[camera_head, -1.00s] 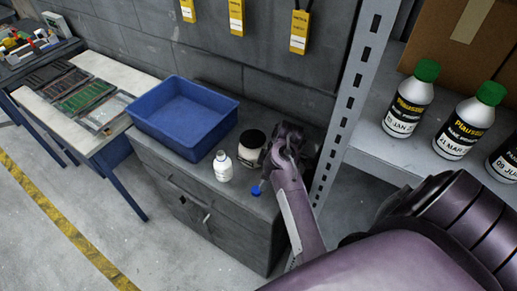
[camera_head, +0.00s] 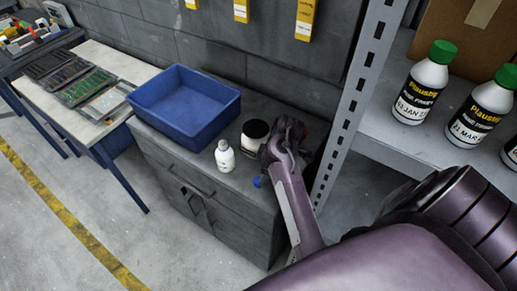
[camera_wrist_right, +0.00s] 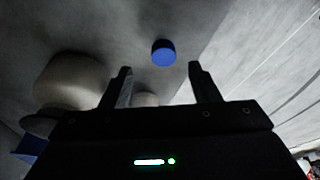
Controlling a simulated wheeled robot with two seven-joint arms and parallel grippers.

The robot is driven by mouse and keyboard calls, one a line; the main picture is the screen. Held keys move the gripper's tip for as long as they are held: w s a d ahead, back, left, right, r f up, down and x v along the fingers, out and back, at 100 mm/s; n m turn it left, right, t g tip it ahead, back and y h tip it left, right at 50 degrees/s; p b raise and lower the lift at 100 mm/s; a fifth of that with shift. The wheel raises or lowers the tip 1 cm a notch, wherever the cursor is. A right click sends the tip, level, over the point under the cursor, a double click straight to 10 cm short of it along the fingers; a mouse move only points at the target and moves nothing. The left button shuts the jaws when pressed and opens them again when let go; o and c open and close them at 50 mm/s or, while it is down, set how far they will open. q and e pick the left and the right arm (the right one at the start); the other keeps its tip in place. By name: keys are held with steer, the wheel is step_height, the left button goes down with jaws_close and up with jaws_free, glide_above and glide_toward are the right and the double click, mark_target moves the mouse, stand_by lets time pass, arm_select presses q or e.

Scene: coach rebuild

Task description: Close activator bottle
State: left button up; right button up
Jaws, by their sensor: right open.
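A small white bottle (camera_head: 225,157) stands upright on the grey cabinet top. Its top looks uncapped and its label is too small to read. A blue cap (camera_head: 257,181) lies on the cabinet near its front edge, to the right of the bottle. It also shows in the right wrist view (camera_wrist_right: 163,52), beyond the fingertips and roughly between them. My right gripper (camera_wrist_right: 160,70) is open and empty, apart from the cap. In the head view my right arm reaches down over the cabinet and its gripper is mostly hidden by its own wrist. My left gripper is not in view.
A blue bin (camera_head: 185,132) sits at the left on the cabinet (camera_head: 232,205). A grey shelf post (camera_head: 356,95) rises just right of my arm. Green-capped bottles (camera_head: 423,88) stand on the shelf.

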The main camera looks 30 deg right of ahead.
steer(key=b+x, duration=0.5)
steer(key=shift+a, duration=0.35)
steer(key=shift+c, duration=0.3)
steer(key=c, duration=1)
